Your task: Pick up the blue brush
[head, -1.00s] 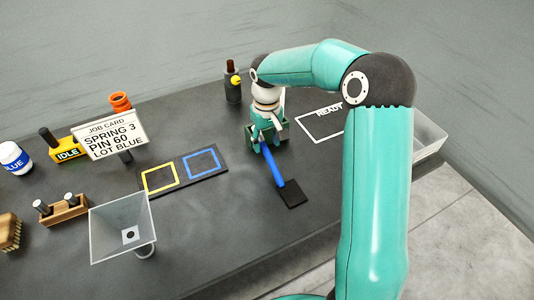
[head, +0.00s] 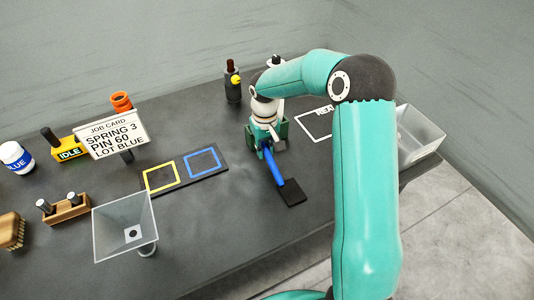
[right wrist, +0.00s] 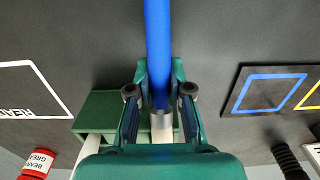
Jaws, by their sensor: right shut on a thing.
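The blue brush has a long blue handle (head: 275,168) and a flat dark head (head: 291,192) toward the front of the bench. My right gripper (head: 268,146) is shut on the handle near its far end. In the right wrist view the blue handle (right wrist: 158,45) runs between the fingers of my right gripper (right wrist: 146,103). A green holder (head: 281,129) stands just behind the gripper and is partly hidden by it; it also shows in the right wrist view (right wrist: 95,112). I cannot tell whether the brush touches the bench. My left gripper is out of view.
A dark plate with yellow and blue squares (head: 185,171) lies left of the brush. A clear funnel-like bin (head: 125,228), a job card (head: 110,134) and a dark bottle (head: 233,88) stand around. A clear tray (head: 420,135) is at right, beside a white READY outline (head: 313,127).

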